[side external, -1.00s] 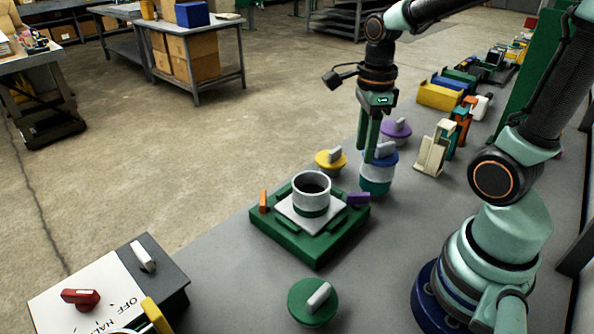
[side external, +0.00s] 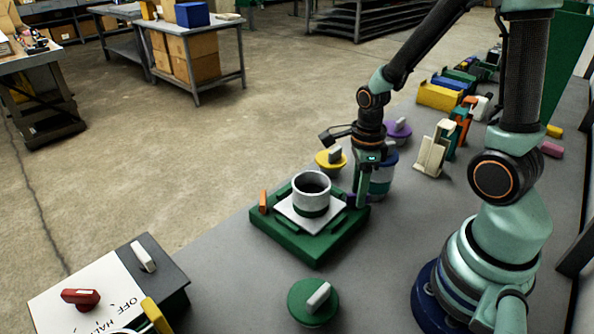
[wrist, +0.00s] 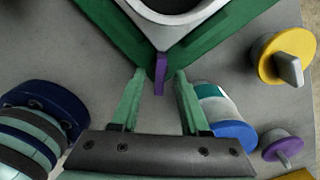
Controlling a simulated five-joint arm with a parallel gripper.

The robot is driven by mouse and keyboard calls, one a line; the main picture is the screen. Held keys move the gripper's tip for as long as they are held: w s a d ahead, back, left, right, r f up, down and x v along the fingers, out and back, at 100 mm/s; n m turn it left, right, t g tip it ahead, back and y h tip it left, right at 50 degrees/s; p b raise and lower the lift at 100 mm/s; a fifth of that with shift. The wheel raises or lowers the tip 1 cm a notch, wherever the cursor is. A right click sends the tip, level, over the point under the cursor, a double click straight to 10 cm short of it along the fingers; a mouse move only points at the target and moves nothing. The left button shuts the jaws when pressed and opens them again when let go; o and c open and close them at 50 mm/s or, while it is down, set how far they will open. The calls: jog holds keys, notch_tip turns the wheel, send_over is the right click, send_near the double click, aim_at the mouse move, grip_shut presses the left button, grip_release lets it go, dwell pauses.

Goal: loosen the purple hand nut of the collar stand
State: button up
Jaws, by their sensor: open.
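The collar stand is a green square base (side external: 292,243) with a white plate and a pale upright ring (side external: 311,195) on it. Its purple hand nut (wrist: 160,73) is a narrow upright tab at the base's corner nearest my wrist; in the side view it is mostly hidden behind my fingers. My gripper (wrist: 160,76) is open, pointing down, with one fingertip on each side of the purple nut and a gap showing on both sides. In the side view my gripper (side external: 360,203) is low at the stand's right corner.
An orange tab (side external: 263,201) stands at the stand's left corner. A blue, white and teal canister (wrist: 215,112) is close beside my right finger. Yellow (side external: 331,161), purple (side external: 398,131) and green (side external: 313,303) round knobs sit around. Bench between stand and green knob is clear.

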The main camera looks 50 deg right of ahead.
jog(key=shift+f, duration=0.3)
jog(key=shift+c, duration=0.3)
grip_shut()
